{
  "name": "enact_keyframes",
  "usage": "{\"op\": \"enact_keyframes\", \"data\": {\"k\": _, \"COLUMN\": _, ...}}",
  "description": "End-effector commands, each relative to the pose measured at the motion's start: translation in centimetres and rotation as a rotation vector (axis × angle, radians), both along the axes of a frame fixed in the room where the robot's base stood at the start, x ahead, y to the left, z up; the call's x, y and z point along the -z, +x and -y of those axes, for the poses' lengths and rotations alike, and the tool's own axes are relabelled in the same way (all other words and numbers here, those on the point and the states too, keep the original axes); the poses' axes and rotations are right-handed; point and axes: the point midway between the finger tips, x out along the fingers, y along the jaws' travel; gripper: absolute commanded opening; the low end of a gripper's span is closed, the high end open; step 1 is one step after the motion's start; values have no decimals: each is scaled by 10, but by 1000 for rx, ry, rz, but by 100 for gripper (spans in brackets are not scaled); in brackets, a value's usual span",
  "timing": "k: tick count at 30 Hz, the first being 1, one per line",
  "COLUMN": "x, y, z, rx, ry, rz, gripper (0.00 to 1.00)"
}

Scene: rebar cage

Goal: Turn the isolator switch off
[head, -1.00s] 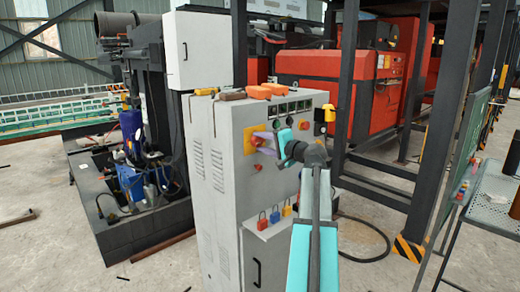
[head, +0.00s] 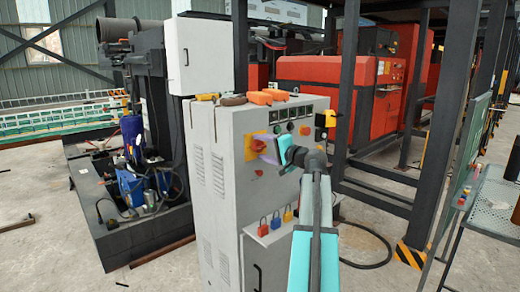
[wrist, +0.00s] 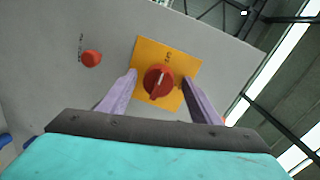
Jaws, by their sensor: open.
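The isolator switch is a red rotary knob (wrist: 158,82) on a yellow plate (wrist: 141,52), mounted on the grey cabinet front. In the head view the yellow plate (head: 249,148) shows on the upper front of the cabinet, with the knob partly covered by my gripper. My gripper (wrist: 158,80) is open, with its two purple fingers on either side of the knob in the wrist view. I cannot tell whether the fingers touch the knob. In the head view my gripper (head: 262,147) reaches to the plate from the right.
A small red button (wrist: 91,59) sits beside the yellow plate. Orange blocks (head: 262,97) and tools lie on the cabinet top (head: 215,104). A dark steel frame stands to the right.

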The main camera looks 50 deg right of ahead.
Motion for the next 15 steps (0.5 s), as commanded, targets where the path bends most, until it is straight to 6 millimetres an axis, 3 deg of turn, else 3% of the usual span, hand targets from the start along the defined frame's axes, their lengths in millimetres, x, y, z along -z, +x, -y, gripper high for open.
{"op": "enact_keyframes", "data": {"k": 8, "x": -1, "y": -20, "z": -1, "rx": 2, "ry": 0, "rz": -1, "gripper": 58}}
{"op": "enact_keyframes", "data": {"k": 15, "x": -3, "y": -56, "z": -5, "rx": 2, "ry": 0, "rz": 0, "gripper": 58}}
